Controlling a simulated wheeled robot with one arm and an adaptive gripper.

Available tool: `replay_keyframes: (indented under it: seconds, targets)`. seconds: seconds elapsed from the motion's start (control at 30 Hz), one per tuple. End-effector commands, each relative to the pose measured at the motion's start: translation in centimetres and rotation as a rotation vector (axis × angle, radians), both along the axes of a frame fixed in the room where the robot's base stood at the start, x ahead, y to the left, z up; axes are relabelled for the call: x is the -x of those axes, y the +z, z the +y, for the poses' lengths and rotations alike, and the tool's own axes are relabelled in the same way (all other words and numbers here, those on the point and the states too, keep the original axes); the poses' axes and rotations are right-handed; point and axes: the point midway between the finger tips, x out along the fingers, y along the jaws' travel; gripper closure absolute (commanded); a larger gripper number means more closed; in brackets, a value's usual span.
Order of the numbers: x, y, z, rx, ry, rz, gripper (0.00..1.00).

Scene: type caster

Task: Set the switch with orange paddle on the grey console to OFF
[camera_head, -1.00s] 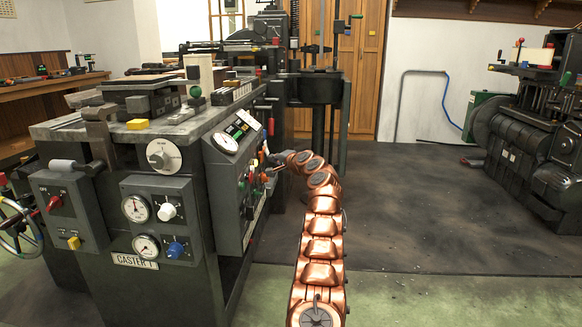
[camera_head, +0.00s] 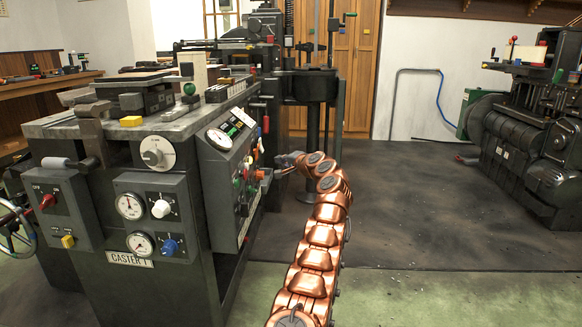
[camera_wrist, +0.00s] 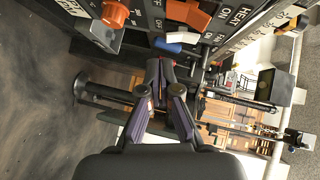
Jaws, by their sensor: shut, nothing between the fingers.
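The grey console (camera_head: 228,150) is the sloped panel on the right side of the caster machine, carrying several coloured switches and knobs. In the wrist view, the orange paddle (camera_wrist: 188,13) sits at the top, beside a white paddle (camera_wrist: 184,36) and a blue one (camera_wrist: 168,48). ON labels show near these paddles; I cannot tell the orange paddle's setting. My gripper (camera_wrist: 163,68) is shut and empty, its tips just below the blue paddle in the picture; contact is unclear. In the head view my gripper (camera_head: 284,166) is small, just right of the console.
An orange-red knob (camera_wrist: 115,14) sticks out at the wrist view's upper left. A front box with a red lever (camera_head: 47,202) and gauges (camera_head: 129,206) are on the caster's near face. A black machine (camera_head: 530,140) stands far right. Open floor (camera_head: 420,210) lies between.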

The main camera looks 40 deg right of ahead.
Motion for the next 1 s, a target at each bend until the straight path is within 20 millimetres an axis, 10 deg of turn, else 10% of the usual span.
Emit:
replay_keyframes:
  seconds: [1.0]
  targets:
    - [5.8,-0.2,-0.4,0.001,0.002,0.001,1.0]
